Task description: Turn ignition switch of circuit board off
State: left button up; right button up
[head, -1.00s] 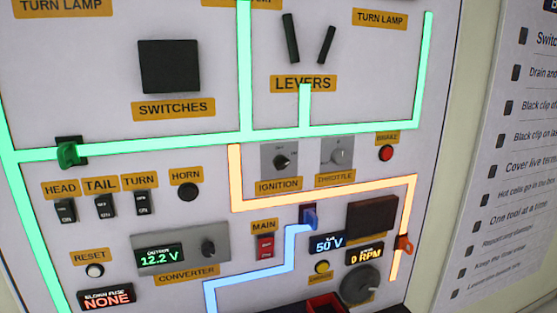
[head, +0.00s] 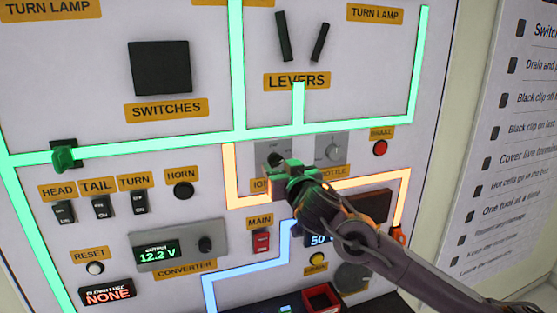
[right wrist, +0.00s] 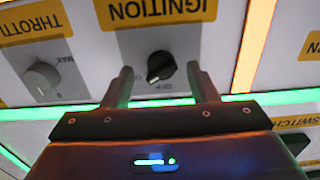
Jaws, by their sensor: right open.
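The ignition switch is a black rotary knob (right wrist: 161,66) on a grey plate (right wrist: 140,45), under the yellow IGNITION label (right wrist: 162,10) in the right wrist view, which sees the panel upside down. My right gripper (right wrist: 164,80) is open, with one finger on each side of the knob. I cannot tell whether the fingers touch it. In the head view my right gripper (head: 289,172) is in front of the ignition plate (head: 283,149) and hides the knob and part of its label. My left gripper is not in view.
The throttle knob (right wrist: 42,79) is close beside the ignition plate. The red brake button (head: 380,148), main switch (head: 261,241) and horn button (head: 183,190) are nearby on the panel. A checklist board (head: 510,150) stands at the right.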

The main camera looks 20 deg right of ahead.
jog(key=shift+w+a+r, duration=0.15)
jog(key=shift+w, duration=0.65)
jog(key=shift+c, duration=0.4)
